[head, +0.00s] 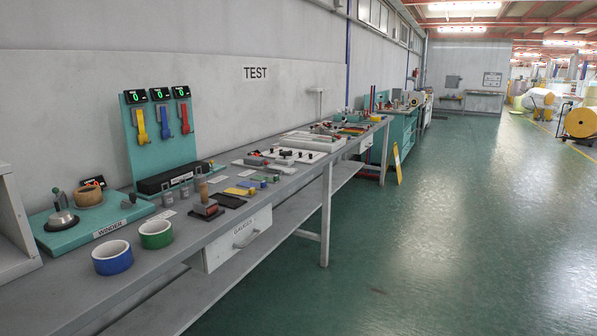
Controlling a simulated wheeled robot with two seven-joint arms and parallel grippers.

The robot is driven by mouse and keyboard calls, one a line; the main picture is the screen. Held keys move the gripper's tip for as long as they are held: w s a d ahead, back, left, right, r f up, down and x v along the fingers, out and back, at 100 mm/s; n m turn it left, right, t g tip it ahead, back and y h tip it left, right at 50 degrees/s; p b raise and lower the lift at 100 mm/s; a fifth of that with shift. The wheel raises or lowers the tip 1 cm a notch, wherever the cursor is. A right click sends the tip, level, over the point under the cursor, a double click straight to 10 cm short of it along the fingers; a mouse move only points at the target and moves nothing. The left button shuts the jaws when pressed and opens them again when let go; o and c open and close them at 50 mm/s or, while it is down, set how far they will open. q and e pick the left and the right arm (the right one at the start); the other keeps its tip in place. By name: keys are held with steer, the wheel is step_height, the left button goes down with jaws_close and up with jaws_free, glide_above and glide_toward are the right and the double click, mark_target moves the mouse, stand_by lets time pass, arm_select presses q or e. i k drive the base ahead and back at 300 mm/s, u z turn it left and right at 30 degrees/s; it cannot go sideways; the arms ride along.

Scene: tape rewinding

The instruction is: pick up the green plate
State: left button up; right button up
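Several small flat coloured pieces lie on the grey workbench (200,230), beyond the GAUGES drawer (238,238). A small green piece (258,178) is among them, near a yellow plate (239,191); it is too small to make out exactly. Other flat green things are the WINDER base (75,238) lying on the near bench and the upright green panel (172,150) behind it. Neither of my grippers is in view.
A stamp-like block with a wooden handle (206,205) and a black pad (229,201) are close to the coloured pieces.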

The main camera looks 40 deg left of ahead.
mark_target(274, 180)
steer(key=u, duration=0.6)
steer(key=i, duration=1.65)
steer(key=u, duration=1.3)
